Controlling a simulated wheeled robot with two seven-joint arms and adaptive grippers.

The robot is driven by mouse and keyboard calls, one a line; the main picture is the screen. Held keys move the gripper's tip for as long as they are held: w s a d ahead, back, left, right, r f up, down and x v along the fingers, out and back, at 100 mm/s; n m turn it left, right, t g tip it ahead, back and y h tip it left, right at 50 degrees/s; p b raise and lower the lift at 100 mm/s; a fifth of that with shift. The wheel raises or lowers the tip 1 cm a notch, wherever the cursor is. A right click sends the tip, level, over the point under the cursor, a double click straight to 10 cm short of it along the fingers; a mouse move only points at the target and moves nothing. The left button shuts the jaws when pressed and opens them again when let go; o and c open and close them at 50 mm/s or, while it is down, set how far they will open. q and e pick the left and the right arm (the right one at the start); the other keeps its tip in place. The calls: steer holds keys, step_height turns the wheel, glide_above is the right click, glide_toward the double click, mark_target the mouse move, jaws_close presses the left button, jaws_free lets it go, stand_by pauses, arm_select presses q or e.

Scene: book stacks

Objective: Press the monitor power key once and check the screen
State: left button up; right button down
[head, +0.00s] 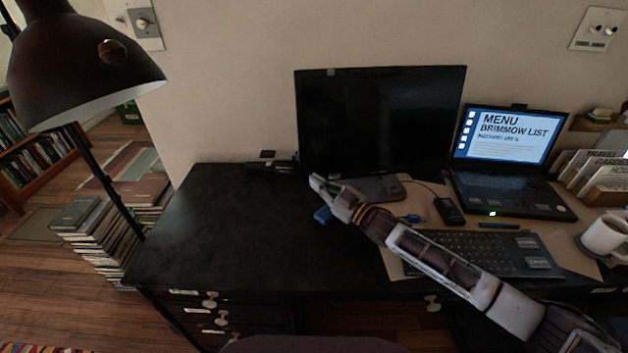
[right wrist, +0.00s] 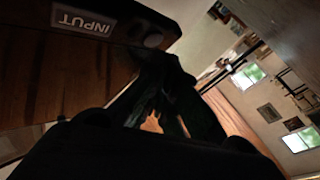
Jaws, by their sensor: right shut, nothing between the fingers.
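The monitor (head: 385,118) stands at the back of the black desk, and its screen is dark. My right gripper (head: 317,182) is shut and empty, in front of the monitor's lower left corner. In the right wrist view, a dark panel (right wrist: 95,50) carries an upside-down INPUT label (right wrist: 84,21) and a round key (right wrist: 154,40) beside it. The shut fingertips (right wrist: 158,62) are right by that round key; I cannot tell whether they touch it. No power label is readable. My left gripper is not in view.
A lit laptop (head: 508,140) showing a menu list stands right of the monitor. A keyboard (head: 480,252), a mouse (head: 448,210) and a white mug (head: 604,236) are on the right side. The desk's left part (head: 215,220) is mostly clear. A black lamp (head: 85,70) hangs at the left.

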steer(key=shift+w+f, duration=0.1)
steer(key=shift+w, duration=0.3)
stand_by(0.3)
steer(key=shift+a, duration=0.1)
stand_by(0.3)
steer(key=shift+w, duration=0.15)
stand_by(0.5)
steer(key=shift+s+p, duration=0.45)
steer(key=shift+s, duration=0.15)
